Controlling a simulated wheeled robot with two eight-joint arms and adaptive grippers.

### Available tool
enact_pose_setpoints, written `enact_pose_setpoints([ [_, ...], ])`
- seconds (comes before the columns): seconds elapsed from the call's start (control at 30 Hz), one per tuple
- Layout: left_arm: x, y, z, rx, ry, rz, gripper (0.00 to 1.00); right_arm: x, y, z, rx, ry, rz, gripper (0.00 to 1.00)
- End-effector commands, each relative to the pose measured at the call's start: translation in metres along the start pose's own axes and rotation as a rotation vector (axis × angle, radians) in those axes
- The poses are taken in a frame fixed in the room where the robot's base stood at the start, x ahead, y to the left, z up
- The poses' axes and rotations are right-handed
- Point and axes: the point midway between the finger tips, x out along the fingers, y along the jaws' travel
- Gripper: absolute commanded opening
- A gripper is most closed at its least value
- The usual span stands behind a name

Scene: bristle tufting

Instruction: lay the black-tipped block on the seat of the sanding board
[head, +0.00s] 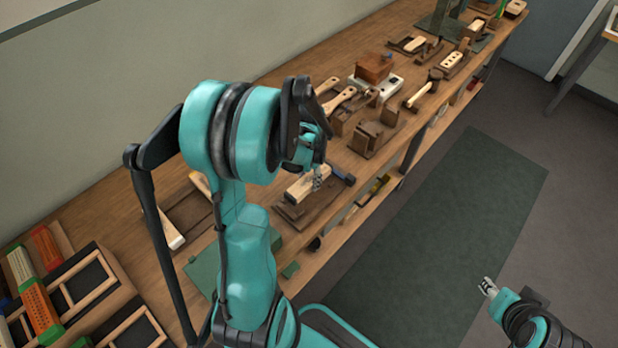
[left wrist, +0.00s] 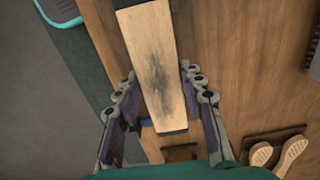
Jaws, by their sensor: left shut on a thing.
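The black-tipped block (left wrist: 155,62) is a long pale wooden bar with a dark smudge on its face and a black end near my gripper. My left gripper (left wrist: 163,108) has a finger on each side of it and is shut on it. In the head view the left gripper (head: 319,179) is at the right part of the pale block (head: 303,188). The block is over a brown board (head: 284,211), apparently the sanding board. I cannot tell whether the block touches its seat. My right gripper (head: 488,287) is small, out over the floor, away from the bench.
The wooden bench (head: 352,207) holds several wooden tools and fixtures beyond the gripper, including a mallet (head: 419,95) and a brown slotted stand (head: 366,139). Framed trays (head: 95,283) stand at the near left. A green mat (head: 440,235) lies on the floor beside the bench.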

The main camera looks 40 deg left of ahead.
Motion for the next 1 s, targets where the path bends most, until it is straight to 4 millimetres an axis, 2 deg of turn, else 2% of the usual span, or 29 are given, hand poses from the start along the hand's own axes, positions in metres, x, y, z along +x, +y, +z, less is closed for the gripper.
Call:
enact_pose_setpoints([
  [0.33,0.002,0.000,0.000,0.000,0.000,0.000,0.05,0.002,0.000,0.001,0.000,0.000,0.000,0.40],
  [1.0,0.027,0.000,0.000,0.000,0.000,0.000,0.05,0.020,0.000,0.014,0.000,0.000,0.000,0.40],
])
